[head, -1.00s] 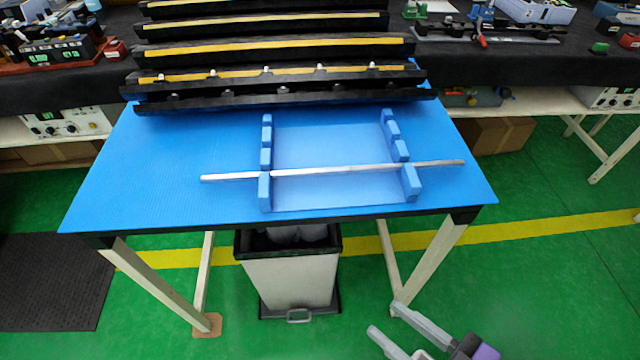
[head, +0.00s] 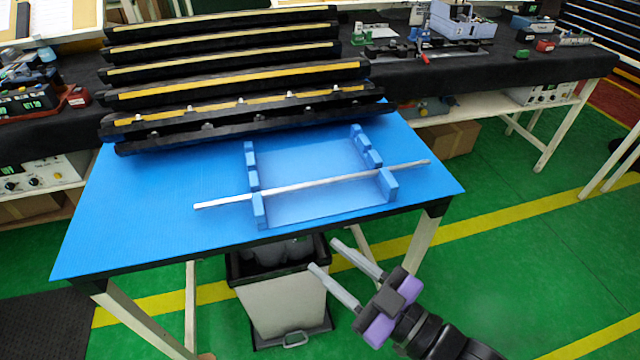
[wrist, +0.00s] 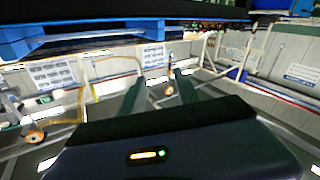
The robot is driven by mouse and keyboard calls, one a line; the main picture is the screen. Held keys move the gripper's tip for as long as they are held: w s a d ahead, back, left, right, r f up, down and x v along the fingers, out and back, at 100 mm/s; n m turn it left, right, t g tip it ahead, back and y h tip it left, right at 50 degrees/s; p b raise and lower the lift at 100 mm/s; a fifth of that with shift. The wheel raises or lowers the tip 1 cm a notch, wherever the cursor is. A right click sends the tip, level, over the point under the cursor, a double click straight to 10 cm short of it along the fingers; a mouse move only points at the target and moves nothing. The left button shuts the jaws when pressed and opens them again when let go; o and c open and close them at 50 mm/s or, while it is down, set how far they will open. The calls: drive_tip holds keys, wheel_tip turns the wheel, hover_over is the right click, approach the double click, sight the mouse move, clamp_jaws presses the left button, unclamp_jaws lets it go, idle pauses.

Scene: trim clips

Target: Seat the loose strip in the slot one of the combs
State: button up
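A long thin silver strip (head: 320,183) lies across two blue notched combs on the blue table in the head view. It rests across the left comb (head: 259,209) and the right comb (head: 388,186), near their front ends, and both strip ends stick out past them. I cannot tell how deep it sits in the notches. My gripper (head: 326,254) is below and in front of the table's front edge, apart from the strip. Its two grey fingers are spread with nothing between them. The fingers also show empty in the wrist view (wrist: 160,80).
Black rails with yellow strips (head: 240,95) are stacked at the table's back. A bin (head: 285,305) stands under the table, close to my gripper. The blue table (head: 140,215) is bare to the left of the combs. The green floor to the right is open.

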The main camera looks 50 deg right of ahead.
drive_tip(key=w+d+r+m+t+h+p, duration=0.1)
drive_tip(key=w+d+r+m+h, duration=0.3)
drive_tip(key=w+d+r+h, duration=0.75)
drive_tip(key=w+d+r+m+g+h+p, duration=0.1)
drive_tip(key=w+d+r+m+g, duration=0.2)
drive_tip(key=d, duration=0.5)
drive_tip(key=w+d+r+m+g+h, duration=0.1)
drive_tip(key=w+d+r+m+g, duration=0.15)
drive_tip(key=d+m+g, duration=0.35)
drive_tip(key=w+d+r+m+g+h+p, duration=0.15)
drive_tip(key=d+r+m, duration=0.25)
drive_tip(key=d, duration=0.5)
drive_tip(key=m+g+y, duration=0.9)
drive_tip(key=m+y, duration=0.1)
drive_tip(key=y, duration=0.6)
approach(326, 181)
drive_tip(key=shift+w+d+f, duration=0.15)
drive_tip(key=shift+w, duration=0.1)
drive_tip(key=shift+f, duration=0.3)
drive_tip(key=shift+s+a+f+p, duration=0.15)
drive_tip(key=shift+f+p, duration=0.15)
drive_tip(key=shift+f, duration=1.45)
drive_tip(key=shift+a+f+p, duration=0.1)
drive_tip(key=shift+f+p, duration=0.15)
drive_tip(key=shift+f, duration=1.5)
clamp_jaws()
